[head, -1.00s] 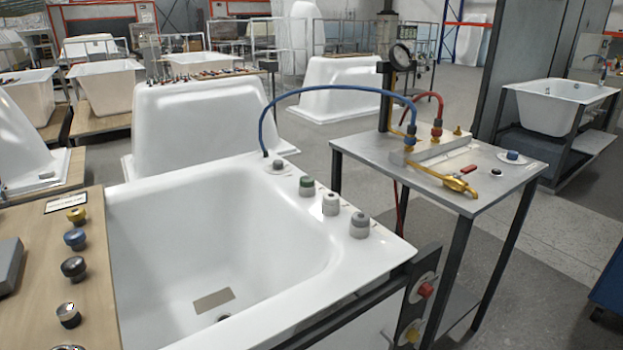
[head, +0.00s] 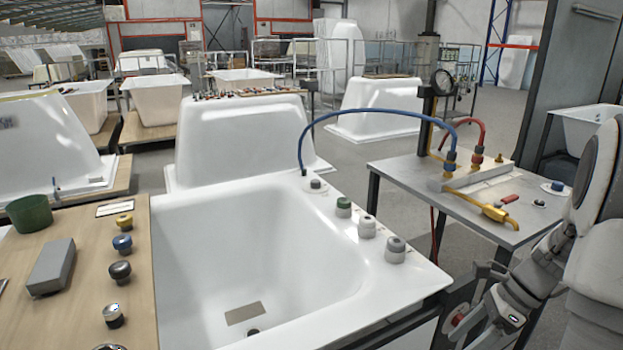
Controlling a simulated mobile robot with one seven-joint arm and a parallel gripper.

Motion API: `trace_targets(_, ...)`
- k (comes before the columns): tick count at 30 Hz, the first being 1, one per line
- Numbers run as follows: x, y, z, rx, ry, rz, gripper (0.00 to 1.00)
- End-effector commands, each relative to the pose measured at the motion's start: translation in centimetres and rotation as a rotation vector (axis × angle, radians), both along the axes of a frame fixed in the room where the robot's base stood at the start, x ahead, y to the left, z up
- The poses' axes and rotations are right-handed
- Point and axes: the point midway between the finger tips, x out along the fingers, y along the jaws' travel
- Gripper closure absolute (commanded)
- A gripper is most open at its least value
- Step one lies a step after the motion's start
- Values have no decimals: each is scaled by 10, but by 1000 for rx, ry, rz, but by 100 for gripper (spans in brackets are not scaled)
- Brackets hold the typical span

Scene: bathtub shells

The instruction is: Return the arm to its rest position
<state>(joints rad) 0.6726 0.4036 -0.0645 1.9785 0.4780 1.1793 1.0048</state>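My arm (head: 600,195) shows at the right edge in the head view, with pale rounded links and dark joints. It slopes down and left to my gripper (head: 492,322), which is low in the picture beside the right end of the white bathtub shell (head: 245,265).
A metal table (head: 410,185) with a gauge, hoses and a yellow valve (head: 497,212) stands behind the gripper. Knobs (head: 367,226) line the tub rim. A wooden board (head: 60,320) at left carries a green cup (head: 29,213), a grey block (head: 51,266) and several knobs.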

Motion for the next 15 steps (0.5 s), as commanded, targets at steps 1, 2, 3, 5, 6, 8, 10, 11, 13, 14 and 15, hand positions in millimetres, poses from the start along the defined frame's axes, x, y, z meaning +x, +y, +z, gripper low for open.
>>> trace_targets(1,-1,10,16,-53,-40,90,26)
trace_targets(2,-2,15,23,-84,-63,144,26)
trace_targets(3,-4,21,32,-124,-94,215,26)
trace_targets(5,-7,30,46,-183,-140,322,26)
trace_targets(6,-10,36,55,-221,-169,395,26)
trace_targets(8,-13,45,68,-277,-217,501,26)
trace_targets(10,-19,54,83,-342,-270,626,26)
trace_targets(11,-21,58,89,-369,-296,679,26)
trace_targets(13,-27,68,102,-429,-352,805,26)
trace_targets(14,-29,72,107,-454,-377,858,26)
trace_targets(15,-33,78,114,-487,-411,928,26)
